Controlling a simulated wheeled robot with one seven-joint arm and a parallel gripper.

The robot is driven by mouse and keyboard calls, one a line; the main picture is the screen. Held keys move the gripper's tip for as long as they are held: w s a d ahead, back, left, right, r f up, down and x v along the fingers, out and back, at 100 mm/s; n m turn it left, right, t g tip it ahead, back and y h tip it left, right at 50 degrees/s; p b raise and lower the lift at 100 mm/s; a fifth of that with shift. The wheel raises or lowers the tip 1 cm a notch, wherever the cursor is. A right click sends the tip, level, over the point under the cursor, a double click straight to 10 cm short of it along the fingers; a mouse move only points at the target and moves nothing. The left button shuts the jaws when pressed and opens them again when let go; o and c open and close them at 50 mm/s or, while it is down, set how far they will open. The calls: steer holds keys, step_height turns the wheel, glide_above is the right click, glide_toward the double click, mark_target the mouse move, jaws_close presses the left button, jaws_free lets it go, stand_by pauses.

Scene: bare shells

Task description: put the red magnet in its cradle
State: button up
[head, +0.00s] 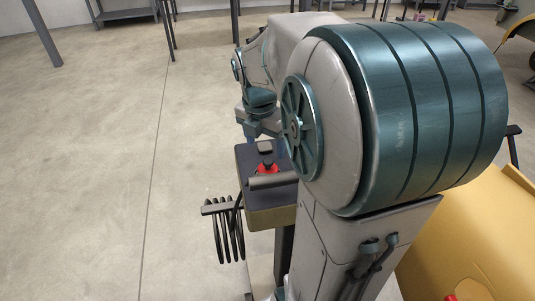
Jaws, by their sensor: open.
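A small red thing with a dark top, which looks like the red magnet (267,169), is on a dark-topped stand (249,174) below my arm. A grey rounded bar (272,181) lies just in front of it and hides its lower part. My gripper (262,133) is open above the back of the stand, behind the red thing in the picture. Its fingertips are small and partly hidden, and I see nothing held in it. I cannot pick out the cradle for certain; my arm covers the right part of the stand.
A black coiled cable (229,240) hangs from a bracket at the stand's left side. A large yellow surface (470,245) fills the lower right. Grey tables (125,14) stand at the back. The concrete floor (90,170) on the left is clear.

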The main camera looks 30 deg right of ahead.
steer(key=r, duration=0.4)
steer(key=shift+s+a, duration=0.2)
steer(key=shift+a, duration=0.05)
